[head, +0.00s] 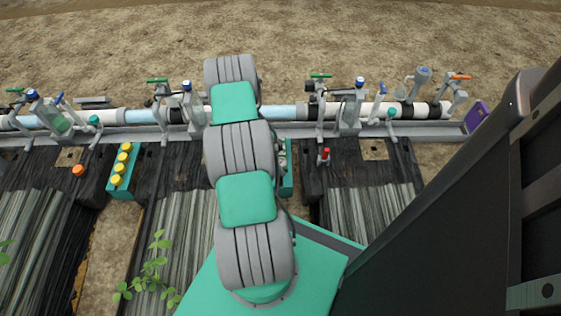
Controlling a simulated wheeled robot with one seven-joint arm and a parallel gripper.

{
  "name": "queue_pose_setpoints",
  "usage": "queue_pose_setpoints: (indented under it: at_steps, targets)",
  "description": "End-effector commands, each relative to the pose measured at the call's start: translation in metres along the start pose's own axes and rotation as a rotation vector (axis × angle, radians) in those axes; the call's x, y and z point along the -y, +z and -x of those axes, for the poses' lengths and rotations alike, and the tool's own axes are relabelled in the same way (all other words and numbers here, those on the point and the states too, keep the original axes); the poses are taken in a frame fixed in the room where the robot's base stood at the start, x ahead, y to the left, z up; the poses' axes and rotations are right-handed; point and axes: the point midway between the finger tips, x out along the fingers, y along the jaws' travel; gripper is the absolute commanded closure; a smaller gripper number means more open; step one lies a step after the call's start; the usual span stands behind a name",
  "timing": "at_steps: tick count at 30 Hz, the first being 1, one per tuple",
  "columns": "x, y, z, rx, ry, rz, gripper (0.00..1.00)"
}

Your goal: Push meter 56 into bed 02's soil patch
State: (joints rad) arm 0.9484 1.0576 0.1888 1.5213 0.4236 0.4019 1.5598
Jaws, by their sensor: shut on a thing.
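My arm rises through the middle of the head view, and its far end is turned away. My gripper does not show, and neither does anything it may hold. I cannot make out a meter marked 56. Two tan soil patches show in the dark bed covers, a left patch (69,157) and a right patch (374,149). No bed numbers can be read, so I cannot tell which bed is 02. The bed area behind my arm is hidden.
A pipe (140,116) with valves and upright fittings runs across behind the beds. A teal rack (125,168) holds yellow-capped bottles. An orange knob-like object (78,170), a small red-topped object (323,156) and a purple object (476,117) stand nearby. A dark panel (450,190) blocks the right.

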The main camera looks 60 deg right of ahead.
Motion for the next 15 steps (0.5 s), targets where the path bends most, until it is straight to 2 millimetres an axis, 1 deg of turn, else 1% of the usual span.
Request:
queue_pose_setpoints:
  at_steps: [1,15]
  targets:
    - [0.001,-0.003,0.007,0.000,-0.001,-0.001,0.65]
    - [0.000,-0.017,0.041,0.000,0.001,0.000,0.65]
